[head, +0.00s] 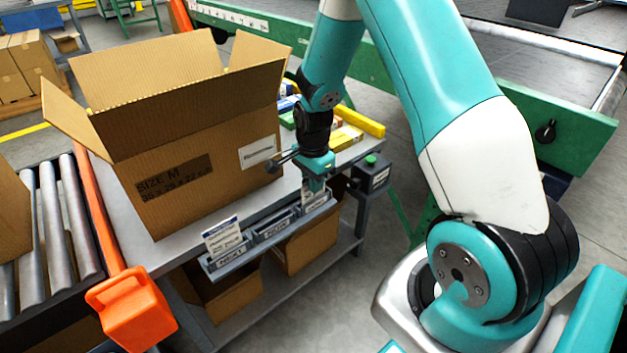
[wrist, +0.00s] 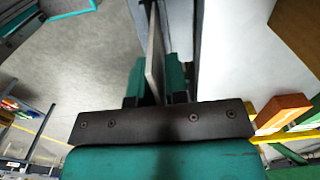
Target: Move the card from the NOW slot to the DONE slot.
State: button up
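A grey rack (head: 262,244) runs along the table's front edge, with label plates reading NEXT (head: 231,259) at the left and DONE (head: 318,204) at the right. The middle slot's plate (head: 273,230) sits between them, and no card shows in that slot. The card (head: 307,194) is upright at the DONE slot, partly hidden by my gripper (head: 314,181). In the wrist view the card (wrist: 153,62) stands edge-on between the close-set fingers of my gripper (wrist: 159,88), which look shut on it. Whether its lower edge is fully in the slot cannot be told.
Another white card (head: 224,240) stands in the NEXT slot. A large open carton (head: 205,150) fills the table behind the rack. A control box with a green button (head: 371,172) is just right of the DONE slot. An orange post (head: 130,305) stands at the left.

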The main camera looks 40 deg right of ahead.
jog(key=shift+o, duration=1.3)
notch_tip(320, 180, up, 18)
jog(key=p, duration=0.3)
jog(key=shift+f, duration=0.25)
jog(key=s+a+r+n+y, duration=0.1)
jog(key=s+a+r+n, duration=0.25)
jog(key=a+n, duration=0.3)
jog(key=s+a+r+n+y, duration=0.1)
jog(key=s+a+r+n, duration=0.2)
jog(key=s+a+n, duration=0.3)
jog(key=s+a+r+n+y, duration=0.2)
jog(key=s+a+r+n, duration=0.1)
jog(key=s+a+n, duration=0.85)
notch_tip(320, 180, up, 16)
jog(key=s+d+p, duration=0.1)
jog(key=p, duration=1.5)
jog(key=shift+d+n, duration=0.3)
